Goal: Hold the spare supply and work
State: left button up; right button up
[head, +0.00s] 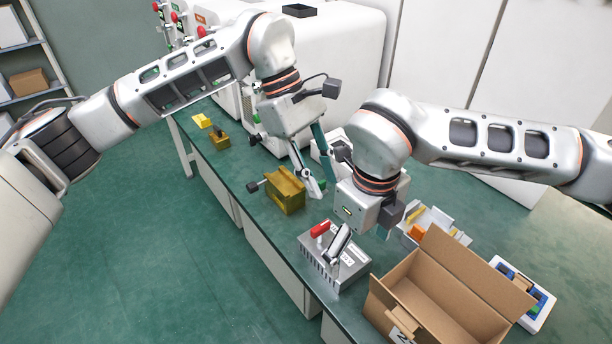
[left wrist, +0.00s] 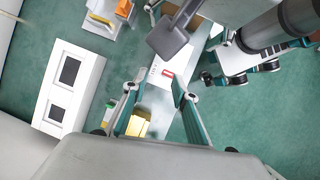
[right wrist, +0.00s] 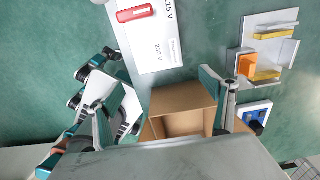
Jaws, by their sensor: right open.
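The supply is a grey box with a red switch (head: 320,228) and fins, standing on the green bench. Its pale face with voltage lettering (right wrist: 160,42) shows in the right wrist view. My right gripper (head: 363,238) is directly over its back part in the head view, fingers wide apart and empty. My left gripper (head: 325,187) points down behind the supply, beside a brass-yellow box (head: 285,192). In the left wrist view its fingers (left wrist: 161,88) stand apart, with the pale supply face seen between them.
An open cardboard box (head: 428,300) stands at the front right, beside a white and blue device (head: 535,303). A white tray with orange and yellow parts (head: 433,222) lies behind it. Smaller yellow pieces (head: 202,121) sit far left. The two arms are close together.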

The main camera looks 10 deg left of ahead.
aim_at(355, 270)
jog(key=shift+f, duration=0.2)
pick_arm(q)
jog(key=shift+s+a+r+m+y, duration=0.15)
jog(key=shift+s+a+y, duration=0.2)
jog(key=shift+a, duration=0.3)
jog(key=shift+s+a+m+y, duration=0.15)
jog(key=shift+a+y, duration=0.3)
jog(key=shift+a, duration=0.15)
pick_arm(e)
jog(key=shift+f, duration=3.7)
jog(key=c, duration=1.5)
jog(key=o, duration=0.6)
jog(key=shift+c, duration=0.2)
jog(key=c, duration=0.4)
